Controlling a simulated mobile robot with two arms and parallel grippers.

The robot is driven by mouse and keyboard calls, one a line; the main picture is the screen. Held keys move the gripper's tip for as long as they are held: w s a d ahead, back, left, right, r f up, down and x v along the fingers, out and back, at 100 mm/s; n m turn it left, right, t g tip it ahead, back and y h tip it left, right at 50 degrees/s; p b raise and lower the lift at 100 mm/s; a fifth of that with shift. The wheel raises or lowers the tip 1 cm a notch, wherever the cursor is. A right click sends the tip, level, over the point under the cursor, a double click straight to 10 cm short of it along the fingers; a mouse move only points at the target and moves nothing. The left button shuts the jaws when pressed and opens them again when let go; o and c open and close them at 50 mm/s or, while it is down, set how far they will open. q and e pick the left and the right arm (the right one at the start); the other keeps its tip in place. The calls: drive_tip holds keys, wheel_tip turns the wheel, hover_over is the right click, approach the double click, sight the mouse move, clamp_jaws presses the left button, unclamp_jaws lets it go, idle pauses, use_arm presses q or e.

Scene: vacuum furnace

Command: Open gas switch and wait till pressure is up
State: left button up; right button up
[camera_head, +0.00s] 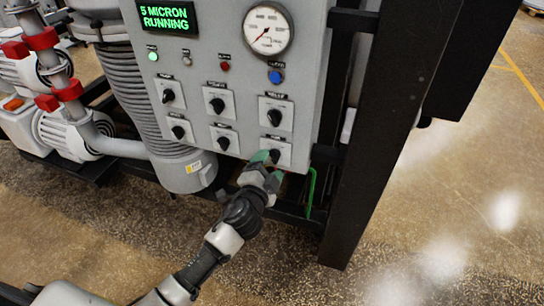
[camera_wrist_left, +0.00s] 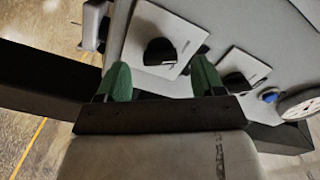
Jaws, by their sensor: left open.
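The grey control panel (camera_head: 243,75) carries several black rotary switches on white plates; their labels are too small to read. My left gripper (camera_head: 267,166), with green fingertips, is open at the lower right switch (camera_head: 275,155) and partly covers it. In the left wrist view this switch (camera_wrist_left: 160,50) lies ahead, between the open fingertips (camera_wrist_left: 163,80); I cannot tell whether they touch it. The round pressure gauge (camera_head: 267,28) has a red needle pointing to the lower left. The display (camera_head: 168,16) reads "5 MICRON RUNNING". My right gripper is not in view.
A blue button (camera_head: 275,77) sits under the gauge, and a green lamp (camera_head: 153,56) is lit. A thick black frame post (camera_head: 385,110) stands right of the panel. Ribbed pipe (camera_head: 130,85) and pumps with red clamps stand left. Open floor lies at the right.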

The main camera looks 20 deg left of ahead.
sight(274, 156)
use_arm(q)
drive_tip(key=shift+w, duration=1.35)
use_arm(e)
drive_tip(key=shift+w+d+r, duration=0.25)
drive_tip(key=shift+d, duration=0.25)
use_arm(q)
drive_tip(key=shift+c, duration=0.3)
drive_tip(key=c, duration=0.9)
drive_tip(key=shift+o, duration=0.2)
